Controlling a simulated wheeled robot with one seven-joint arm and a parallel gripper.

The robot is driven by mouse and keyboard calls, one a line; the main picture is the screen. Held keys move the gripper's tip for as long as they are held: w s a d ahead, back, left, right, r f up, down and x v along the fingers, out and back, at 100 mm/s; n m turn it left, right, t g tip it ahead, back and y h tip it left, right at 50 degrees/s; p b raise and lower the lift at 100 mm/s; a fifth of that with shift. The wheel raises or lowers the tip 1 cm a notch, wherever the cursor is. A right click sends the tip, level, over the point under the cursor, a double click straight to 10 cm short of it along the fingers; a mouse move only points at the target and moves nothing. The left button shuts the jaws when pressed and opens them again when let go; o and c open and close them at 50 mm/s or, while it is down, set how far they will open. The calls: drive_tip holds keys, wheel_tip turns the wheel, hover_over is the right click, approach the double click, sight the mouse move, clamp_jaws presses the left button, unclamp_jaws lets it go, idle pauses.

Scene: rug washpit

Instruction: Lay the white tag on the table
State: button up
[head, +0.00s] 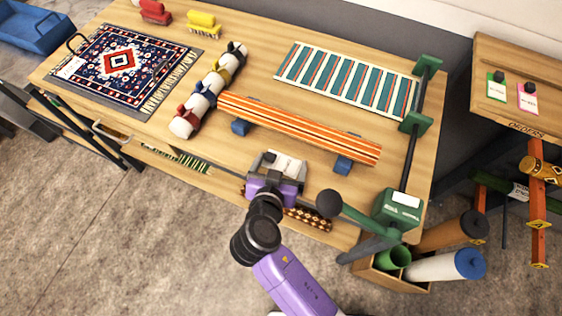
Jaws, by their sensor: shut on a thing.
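My gripper (277,164) is shut on a small white tag (289,166) over the front edge of the wooden table (215,151). The tag shows as a pale flat piece between and beyond the dark fingers. The fingers and purple hand hide part of it. I cannot tell from this view whether the tag touches the tabletop.
A striped orange runner (298,127) on blue blocks lies just beyond my gripper. A green-ended roller frame (398,206) stands right. Bare wood shows between the rolls and my gripper.

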drive_tip(key=shift+f, duration=0.2)
drive_tip(key=o, duration=1)
drive_tip(key=shift+r, duration=0.15)
drive_tip(key=shift+s+r, duration=0.1)
drive_tip(key=b+v, duration=0.1)
drive_tip(key=v, duration=1)
drive_tip(key=shift+s+r+b, duration=0.1)
drive_tip(key=shift+s+b, duration=0.25)
